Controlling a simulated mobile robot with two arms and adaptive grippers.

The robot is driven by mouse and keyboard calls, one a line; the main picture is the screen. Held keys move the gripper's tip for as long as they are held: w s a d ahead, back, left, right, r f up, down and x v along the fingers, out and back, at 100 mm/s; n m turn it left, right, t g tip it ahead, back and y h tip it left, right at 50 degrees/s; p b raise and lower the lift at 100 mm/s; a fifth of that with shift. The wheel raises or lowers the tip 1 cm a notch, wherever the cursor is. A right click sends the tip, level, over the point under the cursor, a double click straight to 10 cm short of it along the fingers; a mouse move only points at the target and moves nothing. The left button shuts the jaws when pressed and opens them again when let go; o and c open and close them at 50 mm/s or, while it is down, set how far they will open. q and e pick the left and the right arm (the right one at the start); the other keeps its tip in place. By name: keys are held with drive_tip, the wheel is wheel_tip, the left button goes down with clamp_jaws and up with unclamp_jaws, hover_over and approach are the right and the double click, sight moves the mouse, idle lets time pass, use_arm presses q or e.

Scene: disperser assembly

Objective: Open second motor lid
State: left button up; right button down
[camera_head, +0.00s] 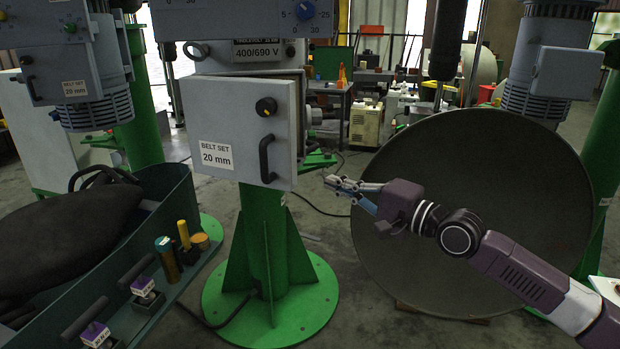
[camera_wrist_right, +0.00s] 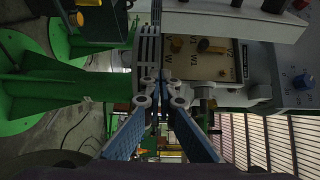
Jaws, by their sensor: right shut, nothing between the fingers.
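The grey motor lid (camera_head: 225,125), labelled "BELT SET 20 mm", has a black knob (camera_head: 266,106) and a black handle (camera_head: 267,158). It hangs upright in front of its box on the green column. In the right wrist view the lid (camera_wrist_right: 235,22) stands away from the box. A beige panel (camera_wrist_right: 205,62) with terminals and letter marks shows in the gap. My right gripper (camera_head: 332,184) is shut and empty, to the right of the lid and apart from the handle. Its fingertips (camera_wrist_right: 160,80) meet in the right wrist view. My left gripper is not in view.
A large dark round disc (camera_head: 480,210) stands behind my right arm. A teal tray (camera_head: 165,205) with a black bag (camera_head: 65,230) and tools is at left. Another motor lid (camera_head: 65,85), labelled "BELT SET", is at upper left. The floor right of the column is open.

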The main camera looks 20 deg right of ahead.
drive_tip(key=w+a+p, duration=0.2)
drive_tip(key=a+p, duration=0.2)
drive_tip(key=a, duration=0.1)
drive_tip(key=shift+a, duration=0.4)
drive_tip(key=shift+p, duration=0.3)
